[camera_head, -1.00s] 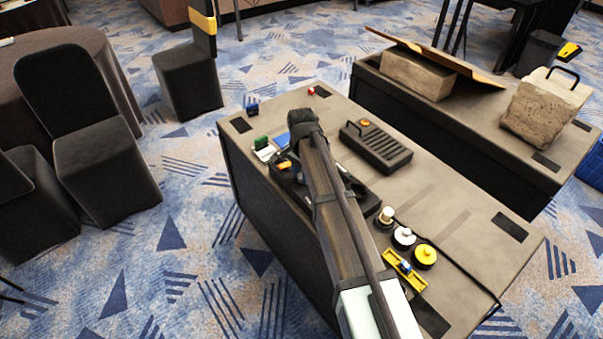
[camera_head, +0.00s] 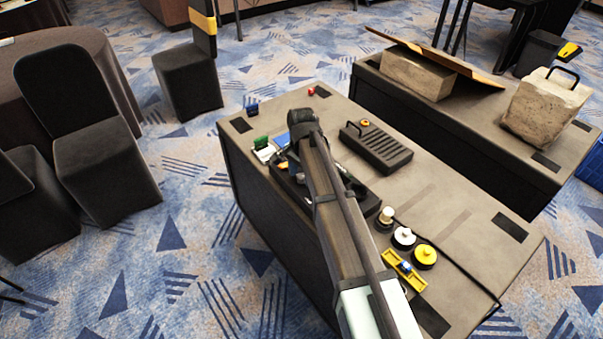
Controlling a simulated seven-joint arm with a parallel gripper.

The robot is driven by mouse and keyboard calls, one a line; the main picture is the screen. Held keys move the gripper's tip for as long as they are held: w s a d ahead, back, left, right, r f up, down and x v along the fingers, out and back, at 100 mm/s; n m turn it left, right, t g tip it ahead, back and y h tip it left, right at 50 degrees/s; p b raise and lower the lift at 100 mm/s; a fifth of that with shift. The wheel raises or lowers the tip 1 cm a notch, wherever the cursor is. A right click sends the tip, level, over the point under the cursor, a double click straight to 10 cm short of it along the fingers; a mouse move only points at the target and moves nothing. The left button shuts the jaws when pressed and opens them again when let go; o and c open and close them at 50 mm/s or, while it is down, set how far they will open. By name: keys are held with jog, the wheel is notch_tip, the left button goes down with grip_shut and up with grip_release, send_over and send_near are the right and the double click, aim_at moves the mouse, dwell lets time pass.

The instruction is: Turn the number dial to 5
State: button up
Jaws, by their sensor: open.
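I cannot make out a number dial with readable digits. A black panel box (camera_head: 366,201) lies on the near table, largely covered by my arm, and small blue and orange parts show at its left end. The dark end of my gripper (camera_head: 291,162) shows only in part, low over that left end. Its fingertips are hard to tell from the box, nothing is seen held, and I cannot tell if it touches anything. A white round knob (camera_head: 403,238) and a yellow round knob (camera_head: 425,256) sit to the right of my arm.
A dark ribbed box (camera_head: 376,148) with an orange button stands behind my arm. The table's right part is mostly clear.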

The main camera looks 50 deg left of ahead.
aim_at(302, 176)
jog(key=shift+r, duration=0.15)
notch_tip(302, 176, up, 14)
jog(key=shift+f, duration=0.2)
dwell(0.7)
